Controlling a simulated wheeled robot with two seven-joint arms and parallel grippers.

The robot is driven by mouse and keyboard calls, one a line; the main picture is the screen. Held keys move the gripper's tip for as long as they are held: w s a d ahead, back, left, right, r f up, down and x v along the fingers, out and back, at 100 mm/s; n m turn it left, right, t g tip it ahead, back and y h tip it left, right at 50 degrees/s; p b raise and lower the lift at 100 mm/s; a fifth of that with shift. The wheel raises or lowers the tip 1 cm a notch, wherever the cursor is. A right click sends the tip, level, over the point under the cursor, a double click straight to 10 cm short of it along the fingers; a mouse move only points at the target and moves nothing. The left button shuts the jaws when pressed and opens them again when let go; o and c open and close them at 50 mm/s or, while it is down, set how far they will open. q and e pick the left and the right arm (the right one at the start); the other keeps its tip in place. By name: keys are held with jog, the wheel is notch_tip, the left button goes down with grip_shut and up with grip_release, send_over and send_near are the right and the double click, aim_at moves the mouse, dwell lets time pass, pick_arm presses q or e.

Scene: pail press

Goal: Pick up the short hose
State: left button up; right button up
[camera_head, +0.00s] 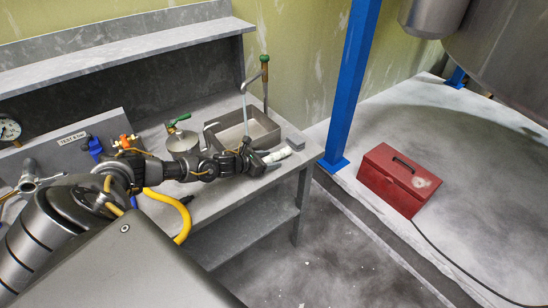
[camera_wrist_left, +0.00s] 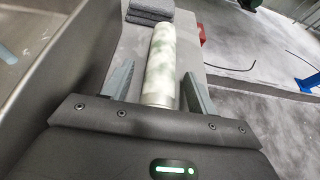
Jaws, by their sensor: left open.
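A short pale tube with greenish mottling, seemingly the short hose (camera_head: 281,154), lies on the grey bench near its right end. In the left wrist view the tube (camera_wrist_left: 162,60) runs lengthwise between the two fingers of my left gripper (camera_wrist_left: 158,70). The fingers are apart, with a visible gap on both sides of it. In the head view my left gripper (camera_head: 262,160) is at the tube's near left end and hides part of it. My right gripper is not in view.
An open metal tray (camera_head: 213,138) with a standing tap (camera_head: 264,85) is left of the tube. A yellow hose (camera_head: 172,202) hangs over the bench's front. A red toolbox (camera_head: 398,180) stands on the floor.

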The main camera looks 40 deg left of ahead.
pick_arm(q)
jog(key=c, duration=1.1)
jog(key=shift+c, duration=0.2)
jog(key=shift+r, duration=0.55)
jog(key=s+d+r+b, duration=0.4)
jog(key=d+r+b, duration=0.1)
jog(key=d+r, duration=0.7)
jog(key=shift+s+d, duration=0.2)
jog(key=shift+d, duration=0.45)
